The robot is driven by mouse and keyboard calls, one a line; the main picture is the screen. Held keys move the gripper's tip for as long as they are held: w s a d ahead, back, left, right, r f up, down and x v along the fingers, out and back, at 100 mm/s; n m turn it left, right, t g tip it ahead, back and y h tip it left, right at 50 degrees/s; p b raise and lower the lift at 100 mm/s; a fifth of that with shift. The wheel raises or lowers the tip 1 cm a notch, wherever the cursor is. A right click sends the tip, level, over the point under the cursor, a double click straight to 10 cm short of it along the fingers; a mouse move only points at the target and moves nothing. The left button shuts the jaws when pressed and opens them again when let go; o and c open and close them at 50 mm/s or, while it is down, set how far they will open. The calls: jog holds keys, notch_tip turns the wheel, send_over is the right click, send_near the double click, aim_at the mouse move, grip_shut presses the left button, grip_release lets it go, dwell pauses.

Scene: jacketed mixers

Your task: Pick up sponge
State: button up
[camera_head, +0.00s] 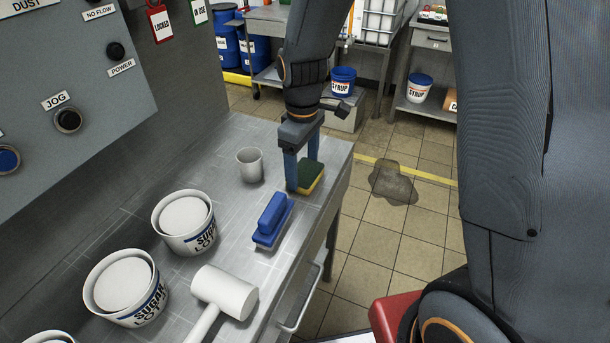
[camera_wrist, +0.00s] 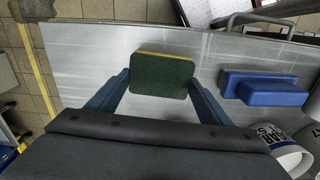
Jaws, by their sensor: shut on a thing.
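The sponge (camera_head: 309,176), green on one face and yellow on the other, is at the far right corner of the steel table (camera_head: 225,215). My gripper (camera_head: 303,180) reaches down over it, with the blue fingers at its sides. In the wrist view the sponge (camera_wrist: 163,75) shows its dark green face between the fingertips of my gripper (camera_wrist: 160,85), with a thin yellow edge at the top. My gripper is shut on the sponge. Whether the sponge touches the table is hard to tell.
A blue brush (camera_head: 272,220) lies close by, left of the sponge. A grey cup (camera_head: 250,165), white tubs (camera_head: 183,222) and a white mallet (camera_head: 225,292) also stand on the table. A control panel (camera_head: 60,90) rises at left. A dark puddle (camera_head: 393,182) lies on the floor.

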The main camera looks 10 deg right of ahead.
aim_at(303, 170)
notch_tip(303, 170, up, 10)
jog(key=b, duration=0.2)
jog(key=o, duration=0.5)
jog(key=shift+c, duration=0.2)
jog(key=c, duration=0.4)
jog(key=shift+r, duration=0.15)
